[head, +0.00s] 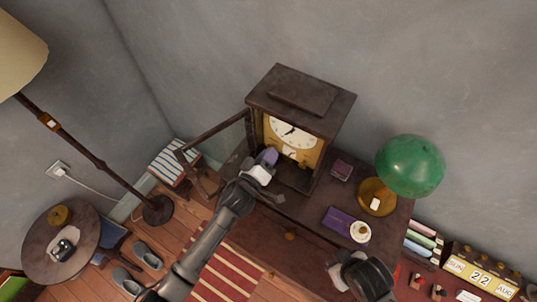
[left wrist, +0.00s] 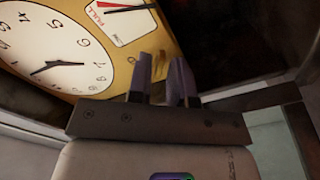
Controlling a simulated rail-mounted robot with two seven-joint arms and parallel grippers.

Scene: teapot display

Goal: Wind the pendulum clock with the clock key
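The pendulum clock (head: 300,112) stands on the dark cabinet, its glass door (head: 215,140) swung open to the left. Its white dial (head: 292,132) and gold front plate face out; the dial also fills the left of the left wrist view (left wrist: 42,50). My left gripper (head: 266,158) reaches into the open case below the dial. In the left wrist view its two fingers (left wrist: 161,80) stand a little apart near the gold plate. A small gold piece (left wrist: 158,66) shows at the gap; I cannot tell whether it is the clock key or whether it is held. My right gripper (head: 343,268) hangs low at the right, fingers unclear.
A green lamp (head: 410,165), a dark red box (head: 341,169), a purple box (head: 339,220) and a small white round item (head: 361,231) are on the cabinet's right side. The door frame stands close to my left arm. A striped stool (head: 172,162) is at the left.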

